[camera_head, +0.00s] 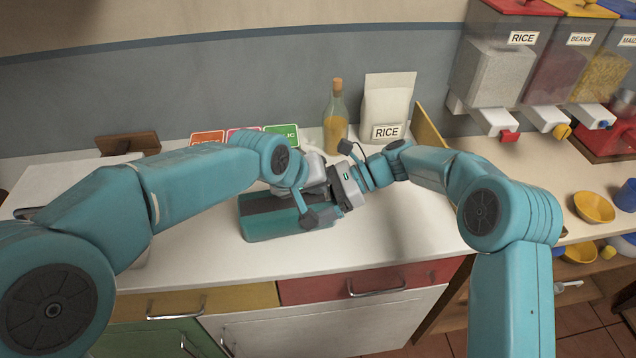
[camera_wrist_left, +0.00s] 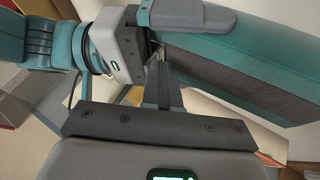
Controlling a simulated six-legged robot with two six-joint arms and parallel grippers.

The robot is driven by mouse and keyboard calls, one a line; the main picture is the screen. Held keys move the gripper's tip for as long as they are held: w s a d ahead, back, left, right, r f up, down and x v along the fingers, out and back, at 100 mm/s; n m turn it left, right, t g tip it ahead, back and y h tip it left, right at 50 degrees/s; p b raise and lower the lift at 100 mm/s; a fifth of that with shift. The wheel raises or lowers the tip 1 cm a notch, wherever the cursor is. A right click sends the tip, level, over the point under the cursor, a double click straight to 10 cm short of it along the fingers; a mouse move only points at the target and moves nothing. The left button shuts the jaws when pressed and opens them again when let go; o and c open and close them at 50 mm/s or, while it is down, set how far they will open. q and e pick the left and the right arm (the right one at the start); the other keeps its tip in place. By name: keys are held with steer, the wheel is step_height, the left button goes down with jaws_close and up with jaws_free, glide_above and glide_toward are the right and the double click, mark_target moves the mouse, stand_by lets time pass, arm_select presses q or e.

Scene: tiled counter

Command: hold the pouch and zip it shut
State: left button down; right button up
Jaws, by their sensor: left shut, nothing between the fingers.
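The teal pouch with a dark grey band (camera_head: 272,222) lies on the white counter in the head view, partly covered by my grippers. It shows in the left wrist view (camera_wrist_left: 245,75) at upper right. My left gripper (camera_head: 328,184) is over the pouch's right part. In the left wrist view its dark fingers (camera_wrist_left: 163,88) are together with nothing between them, beside the pouch's near end. My right gripper (camera_head: 338,190) faces it from the right. In the left wrist view the right gripper's fingertips (camera_wrist_left: 153,50) are close to the pouch's end; whether they grip it is hidden. The zip cannot be made out.
Behind the pouch stand a corked bottle (camera_head: 335,122), a white rice bag (camera_head: 388,105) and several colored cards (camera_head: 280,132). Dispensers (camera_head: 495,75) hang at right above a yellow bowl (camera_head: 594,207). The counter (camera_head: 400,235) is clear to the pouch's right.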

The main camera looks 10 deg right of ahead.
arm_select(q)
steer(key=a, duration=0.3)
steer(key=shift+s+a, duration=0.15)
steer(key=shift+a, duration=0.15)
steer(key=v, duration=1)
arm_select(e)
steer(key=o, duration=0.7)
steer(key=shift+c, duration=0.2)
steer(key=shift+o, duration=0.2)
steer(key=v, duration=1.2)
steer(key=shift+a+r, duration=0.1)
arm_select(q)
steer(key=shift+d, duration=0.1)
